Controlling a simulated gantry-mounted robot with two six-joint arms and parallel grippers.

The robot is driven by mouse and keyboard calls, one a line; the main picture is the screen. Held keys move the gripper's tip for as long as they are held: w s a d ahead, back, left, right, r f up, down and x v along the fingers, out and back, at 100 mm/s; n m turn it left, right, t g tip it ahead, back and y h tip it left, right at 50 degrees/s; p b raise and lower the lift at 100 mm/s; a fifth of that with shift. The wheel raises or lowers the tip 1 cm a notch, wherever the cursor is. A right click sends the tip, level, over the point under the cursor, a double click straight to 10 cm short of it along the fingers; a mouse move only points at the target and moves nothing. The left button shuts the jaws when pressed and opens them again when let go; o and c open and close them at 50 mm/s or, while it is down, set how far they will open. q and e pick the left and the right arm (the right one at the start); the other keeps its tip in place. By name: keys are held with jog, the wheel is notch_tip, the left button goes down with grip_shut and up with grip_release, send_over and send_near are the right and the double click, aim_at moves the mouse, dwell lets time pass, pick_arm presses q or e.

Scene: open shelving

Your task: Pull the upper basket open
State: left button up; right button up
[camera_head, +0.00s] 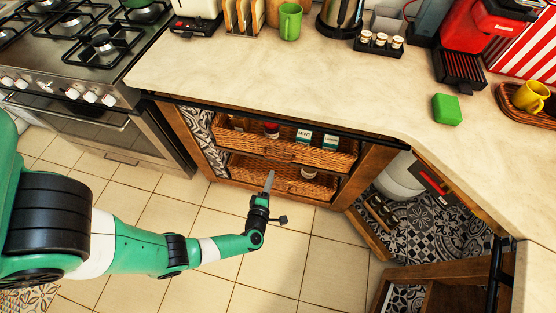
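The upper basket (243,144) is brown wicker and sits in the wooden cabinet frame under the countertop. It holds a red-lidded jar (271,130) and small boxes (304,136), one marked MINT. A darker spot that looks like a handle shows at the middle of its front. The lower basket (245,168) is wicker too, directly below. My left gripper (269,181) is in front of the baskets, fingers pointing toward them. In the picture its tips overlap the lower basket, below the upper basket's front. I see no contact, and the finger gap is hidden edge-on. My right gripper is out of view.
The pale countertop (230,65) overhangs the baskets. A stove with an oven (75,125) stands left. On the right, an open cabinet door and corner cabinet (420,215) take up room. The tiled floor (220,285) in front is clear.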

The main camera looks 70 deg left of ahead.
aim_at(277, 158)
pick_arm(q)
jog(key=b+x, duration=0.4)
jog(key=x, duration=0.6)
jog(key=shift+w+a+f+b, duration=0.1)
jog(key=shift+w+a+b, duration=0.05)
jog(key=shift+a+b, duration=0.2)
grip_shut()
dwell(0.8)
